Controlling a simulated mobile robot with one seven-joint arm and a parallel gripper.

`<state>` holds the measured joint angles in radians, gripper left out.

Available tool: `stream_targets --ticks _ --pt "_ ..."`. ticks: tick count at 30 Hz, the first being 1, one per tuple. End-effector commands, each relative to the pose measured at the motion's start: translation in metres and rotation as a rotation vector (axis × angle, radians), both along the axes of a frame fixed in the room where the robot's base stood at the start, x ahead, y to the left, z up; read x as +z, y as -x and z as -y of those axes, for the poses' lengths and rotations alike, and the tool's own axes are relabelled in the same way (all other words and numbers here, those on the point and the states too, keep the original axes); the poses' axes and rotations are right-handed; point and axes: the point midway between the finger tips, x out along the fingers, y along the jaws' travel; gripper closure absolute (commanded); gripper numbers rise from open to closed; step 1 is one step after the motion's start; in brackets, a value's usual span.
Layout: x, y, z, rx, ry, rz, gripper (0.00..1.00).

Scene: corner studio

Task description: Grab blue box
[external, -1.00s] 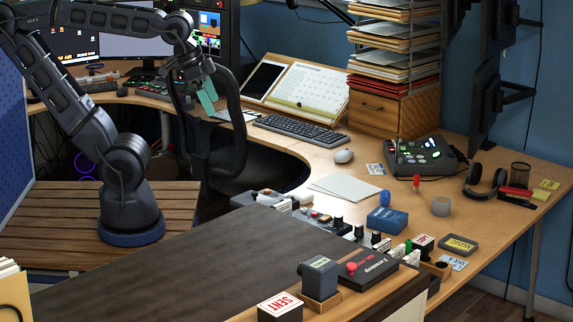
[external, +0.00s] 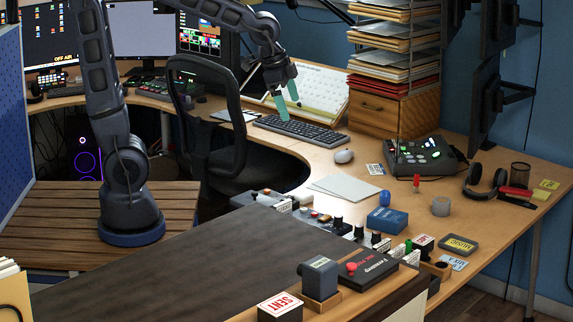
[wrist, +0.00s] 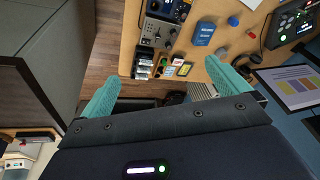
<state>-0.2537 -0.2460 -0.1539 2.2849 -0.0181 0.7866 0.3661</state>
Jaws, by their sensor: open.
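The blue box (external: 387,220) stands on the wooden desk right of the middle in the external view, with pale lettering on its top. It also shows in the wrist view (wrist: 204,34), at the upper middle, beyond my fingertips. My gripper (external: 288,96) has teal fingers and hangs in the air above the keyboard, up and left of the blue box and well apart from it. In the wrist view the two teal fingers of my gripper (wrist: 163,85) are spread wide with nothing between them.
A small blue rounded object (external: 383,197) stands just behind the blue box. A grey control panel (external: 310,216) and several stamps lie in front of it. White paper (external: 345,188) lies to its left. A chair (external: 212,110), monitors and a paper rack (external: 395,50) stand farther back.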

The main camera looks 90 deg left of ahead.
Motion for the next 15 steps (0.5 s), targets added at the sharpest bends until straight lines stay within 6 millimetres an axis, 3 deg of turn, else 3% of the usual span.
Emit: stream_targets --ticks 15 --pt "-0.077 -0.124 -0.056 -0.152 0.010 -0.051 0.00"
